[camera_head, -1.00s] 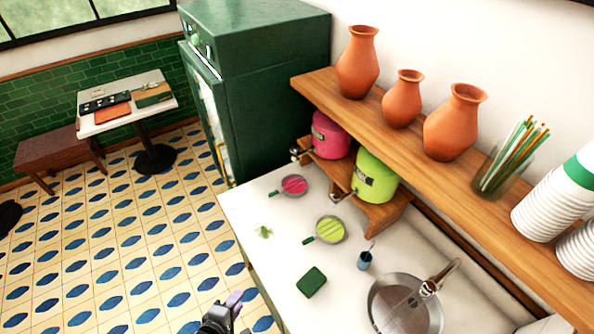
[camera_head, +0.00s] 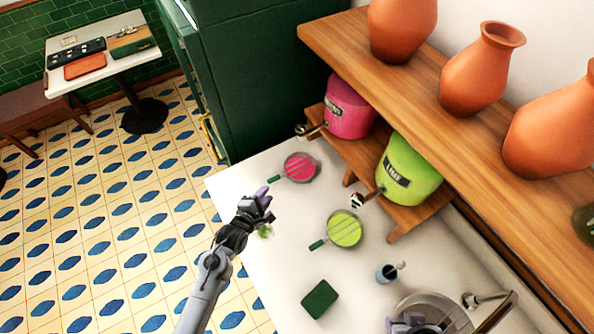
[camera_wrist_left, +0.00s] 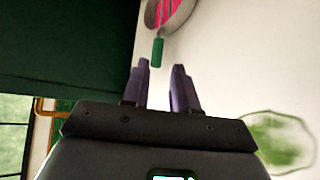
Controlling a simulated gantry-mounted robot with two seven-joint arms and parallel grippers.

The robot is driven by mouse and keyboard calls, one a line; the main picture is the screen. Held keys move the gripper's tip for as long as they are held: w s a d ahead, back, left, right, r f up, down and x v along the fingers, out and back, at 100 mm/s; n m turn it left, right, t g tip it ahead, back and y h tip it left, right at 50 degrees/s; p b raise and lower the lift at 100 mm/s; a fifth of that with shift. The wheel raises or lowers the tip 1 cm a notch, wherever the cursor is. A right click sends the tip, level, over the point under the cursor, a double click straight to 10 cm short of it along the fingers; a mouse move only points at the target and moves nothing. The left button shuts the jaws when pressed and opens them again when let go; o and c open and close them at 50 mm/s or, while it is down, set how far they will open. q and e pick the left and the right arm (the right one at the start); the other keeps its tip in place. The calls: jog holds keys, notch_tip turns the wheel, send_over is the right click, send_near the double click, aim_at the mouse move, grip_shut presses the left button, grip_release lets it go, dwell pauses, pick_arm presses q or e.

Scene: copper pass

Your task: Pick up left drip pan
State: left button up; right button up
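The left drip pan (camera_head: 300,167) is a small round pan with pink in it, a grate over it and a green handle. It lies on the white counter below the pink dispenser. My left gripper (camera_head: 259,200) is above the counter's edge, short of the handle's end. In the left wrist view the gripper (camera_wrist_left: 160,67) is open and empty, with the pan's green handle (camera_wrist_left: 157,52) ahead between the fingertips. The pan (camera_wrist_left: 170,14) is cut off by the top edge there. What seems to be my right gripper (camera_head: 414,326) shows partly at the bottom edge; its fingers are unclear.
A second pan (camera_head: 344,228) with lime green in it lies nearby. The pink dispenser (camera_head: 348,108) and lime dispenser (camera_head: 407,172) stand on a low wooden shelf. A green sponge (camera_head: 320,299), blue cup (camera_head: 386,273) and metal sink (camera_head: 440,306) are farther along the counter.

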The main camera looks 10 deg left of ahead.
aim_at(279, 177)
pick_arm(q)
jog(key=x, duration=0.3)
jog(key=shift+w+r, duration=0.1)
jog(key=shift+w, duration=0.35)
jog(key=shift+d+x, duration=0.1)
jog(key=shift+x, duration=1.35)
jog(key=shift+d+x, duration=0.15)
jog(key=shift+x, duration=1.35)
jog(key=shift+s, duration=0.1)
grip_shut()
